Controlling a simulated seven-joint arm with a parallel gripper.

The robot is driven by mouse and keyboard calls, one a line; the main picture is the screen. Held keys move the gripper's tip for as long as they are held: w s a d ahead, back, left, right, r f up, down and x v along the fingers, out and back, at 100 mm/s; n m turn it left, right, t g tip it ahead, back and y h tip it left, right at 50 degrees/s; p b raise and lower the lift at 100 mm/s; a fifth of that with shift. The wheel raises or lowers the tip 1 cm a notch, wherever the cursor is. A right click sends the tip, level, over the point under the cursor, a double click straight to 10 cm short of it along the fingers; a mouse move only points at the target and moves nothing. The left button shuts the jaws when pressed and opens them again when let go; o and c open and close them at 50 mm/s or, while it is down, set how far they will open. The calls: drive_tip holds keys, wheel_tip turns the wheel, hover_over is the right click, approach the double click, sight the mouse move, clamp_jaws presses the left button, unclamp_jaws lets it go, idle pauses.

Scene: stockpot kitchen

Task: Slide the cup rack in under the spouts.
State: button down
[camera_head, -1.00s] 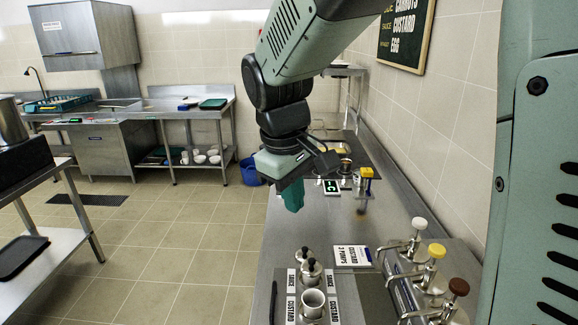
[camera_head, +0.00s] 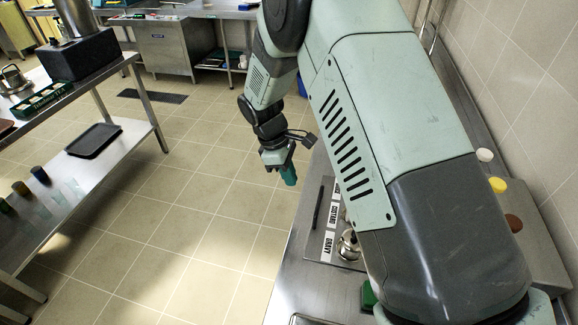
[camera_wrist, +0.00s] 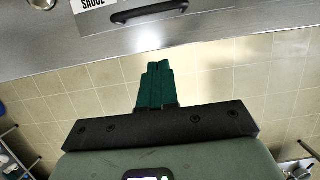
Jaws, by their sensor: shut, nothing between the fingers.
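The cup rack (camera_head: 311,246) is a flat metal tray on the counter, with white labels and a dark bar handle (camera_head: 318,207) along its left side. A lidded metal cup (camera_head: 349,246) stands on it; my arm hides the rest. The handle (camera_wrist: 148,12) and part of a SAUCE label show at the top of the wrist view. My gripper (camera_head: 289,177), with green fingers (camera_wrist: 156,80), is shut and empty. It points down beyond the counter's left edge, apart from the handle. White, yellow (camera_head: 498,185) and brown pump knobs show right of my arm; the spouts are hidden.
The counter (camera_head: 290,290) runs along the tiled wall, with a green object (camera_head: 368,296) near its front. Open tiled floor (camera_head: 200,220) lies left of it. A steel shelf table (camera_head: 130,140) with a black tray (camera_head: 94,140) stands further left.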

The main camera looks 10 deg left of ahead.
drive_tip(key=x, duration=0.5)
drive_tip(key=shift+d+f, duration=0.15)
drive_tip(key=shift+d, duration=0.15)
drive_tip(key=shift+d+f, duration=0.1)
drive_tip(key=shift+d, duration=1)
drive_tip(key=shift+d+f, duration=0.1)
drive_tip(key=shift+d, duration=0.45)
drive_tip(key=shift+d, duration=0.1)
drive_tip(key=d, duration=1.8)
drive_tip(key=shift+d, duration=0.3)
